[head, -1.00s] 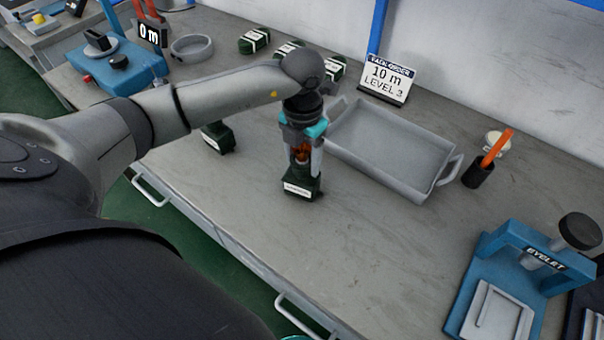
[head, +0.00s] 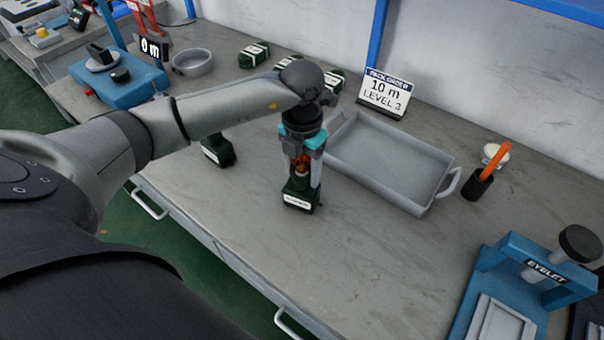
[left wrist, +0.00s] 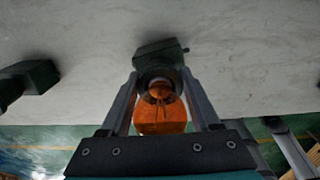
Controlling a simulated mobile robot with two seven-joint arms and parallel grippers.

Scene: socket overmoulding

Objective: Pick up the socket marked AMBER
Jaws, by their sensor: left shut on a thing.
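My left gripper (head: 301,182) is shut on a dark green socket (head: 299,193) with a white label, too small to read. An orange, rounded part (head: 302,163) sits between the fingers above the dark block. In the left wrist view the fingers (left wrist: 158,80) stand on both sides of the orange part (left wrist: 160,118), with the dark block (left wrist: 158,50) at their tips. The socket is upright, left of the grey tray; I cannot tell whether it touches the bench. Another dark green block (head: 218,150) stands to the left, partly behind my arm. My right gripper is out of view.
The grey tray (head: 385,203) is empty. A black cup (head: 477,185) with an orange tool and a blue eyelet press (head: 530,272) stand right. The front middle of the bench is clear.

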